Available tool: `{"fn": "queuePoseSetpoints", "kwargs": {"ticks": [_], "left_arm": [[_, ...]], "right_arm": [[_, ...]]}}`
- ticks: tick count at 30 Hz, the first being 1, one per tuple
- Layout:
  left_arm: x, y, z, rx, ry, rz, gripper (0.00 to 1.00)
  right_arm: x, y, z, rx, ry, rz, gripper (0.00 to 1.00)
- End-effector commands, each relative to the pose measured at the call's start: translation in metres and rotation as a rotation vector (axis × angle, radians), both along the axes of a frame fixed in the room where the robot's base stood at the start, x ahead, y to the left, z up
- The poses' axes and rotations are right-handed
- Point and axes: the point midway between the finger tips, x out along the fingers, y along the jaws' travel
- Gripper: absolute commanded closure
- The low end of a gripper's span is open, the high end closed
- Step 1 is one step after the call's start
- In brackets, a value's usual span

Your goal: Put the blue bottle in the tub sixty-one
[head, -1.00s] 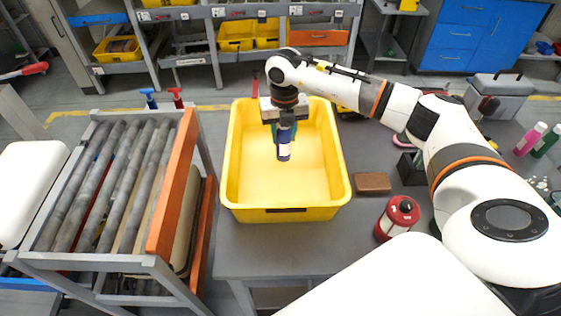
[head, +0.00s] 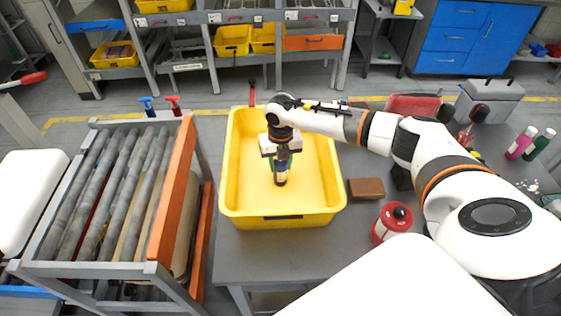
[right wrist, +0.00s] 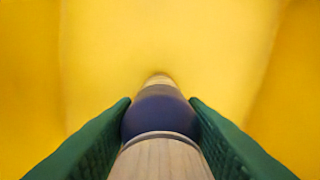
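The yellow tub (head: 232,200) stands on the grey table; the dark label on its front is too small to read. My right gripper (head: 280,163) points down inside the tub's walls. In the right wrist view, its green fingers (right wrist: 160,112) press on both sides of the blue bottle (right wrist: 160,118). The bottle also shows in the head view (head: 281,179), upright below the gripper and over the tub's floor. I cannot tell whether its base touches the floor. The gripper hides its upper part. My left gripper is not in view.
Right of the tub are a brown block (head: 366,188), a red canister (head: 391,223) and a grey toolbox (head: 488,101). Pink (head: 521,143) and green (head: 540,145) bottles stand at the far right. A roller conveyor (head: 105,190) with an orange side rail is left of the table.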

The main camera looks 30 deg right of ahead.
Motion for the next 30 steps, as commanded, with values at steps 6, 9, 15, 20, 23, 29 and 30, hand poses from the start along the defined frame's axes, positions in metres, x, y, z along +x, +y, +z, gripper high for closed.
{"fn": "queuePoseSetpoints", "kwargs": {"ticks": [6, 9, 15, 20, 23, 29, 30], "left_arm": [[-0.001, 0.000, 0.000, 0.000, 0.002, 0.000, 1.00], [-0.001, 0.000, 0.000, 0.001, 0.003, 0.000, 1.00], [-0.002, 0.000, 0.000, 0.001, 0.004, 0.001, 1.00], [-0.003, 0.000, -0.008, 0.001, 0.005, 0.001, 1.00], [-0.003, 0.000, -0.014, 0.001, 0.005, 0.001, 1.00], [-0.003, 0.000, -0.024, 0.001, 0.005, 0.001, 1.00], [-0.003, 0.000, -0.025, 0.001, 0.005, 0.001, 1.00]], "right_arm": [[0.000, 0.000, 0.000, 0.000, 0.000, 0.000, 0.41], [0.000, 0.000, 0.001, 0.000, 0.000, 0.000, 0.41], [0.001, 0.000, 0.008, 0.001, -0.001, 0.001, 0.41], [0.001, -0.001, 0.034, 0.000, -0.005, 0.001, 0.41], [0.001, 0.000, 0.056, 0.002, -0.006, 0.002, 0.41], [0.001, 0.000, 0.097, -0.001, -0.004, 0.001, 0.41], [0.001, 0.000, 0.103, 0.002, -0.004, 0.001, 0.41]]}}
